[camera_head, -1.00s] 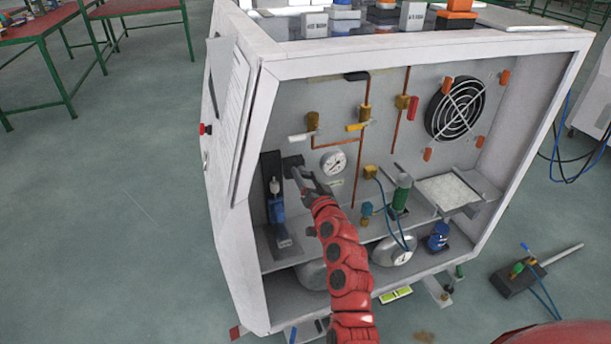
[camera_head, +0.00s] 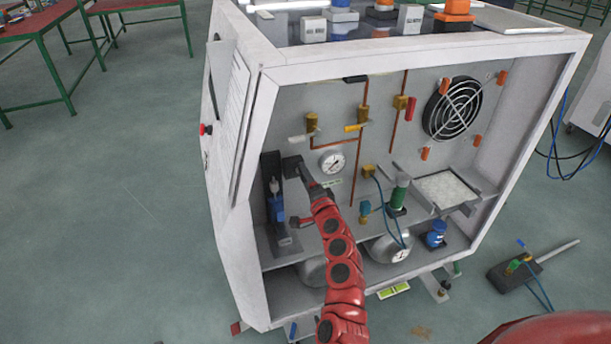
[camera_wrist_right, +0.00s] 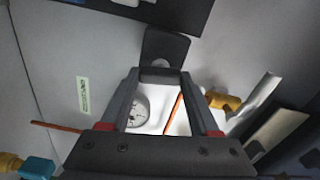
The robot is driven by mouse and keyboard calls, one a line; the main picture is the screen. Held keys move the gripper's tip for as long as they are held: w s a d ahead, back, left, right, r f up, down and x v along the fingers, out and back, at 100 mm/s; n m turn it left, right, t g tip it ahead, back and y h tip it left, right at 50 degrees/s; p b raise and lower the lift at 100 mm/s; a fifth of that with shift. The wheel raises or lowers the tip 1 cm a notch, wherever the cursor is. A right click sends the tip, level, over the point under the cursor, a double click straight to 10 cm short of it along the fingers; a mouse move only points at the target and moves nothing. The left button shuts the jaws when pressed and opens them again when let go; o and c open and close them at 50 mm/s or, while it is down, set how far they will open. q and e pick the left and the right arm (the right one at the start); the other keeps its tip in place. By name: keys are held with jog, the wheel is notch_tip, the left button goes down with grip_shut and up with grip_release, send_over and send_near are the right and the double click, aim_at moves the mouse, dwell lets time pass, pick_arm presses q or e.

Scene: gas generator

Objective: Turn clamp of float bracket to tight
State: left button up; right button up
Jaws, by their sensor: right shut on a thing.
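The float bracket (camera_head: 272,172) is a tall black upright plate with a blue part on it, at the left inside the white cabinet. The dark clamp (camera_head: 291,165) sticks out to the right of the bracket's upper part. My right gripper (camera_head: 306,177) reaches up to the clamp from below and is shut on it. In the right wrist view, the clamp (camera_wrist_right: 166,46) shows as a dark block at the tips of my right gripper (camera_wrist_right: 160,74). The jaws hide its gripped end. My left gripper is not in view.
A round gauge (camera_head: 331,162) and copper pipes (camera_head: 359,150) are just right of my gripper. A green-capped cylinder (camera_head: 400,191) and a fan (camera_head: 453,108) stand further right. The cabinet's left wall (camera_head: 248,195) is close beside the bracket.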

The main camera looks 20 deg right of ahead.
jog(key=shift+m, duration=0.8)
jog(key=shift+f, duration=0.1)
jog(key=o, duration=1.4)
jog(key=shift+c, duration=0.2)
jog(key=s, duration=1.7)
jog(key=shift+s+d+p, duration=0.2)
jog(key=shift+d+p, duration=0.1)
jog(key=shift+p, duration=0.05)
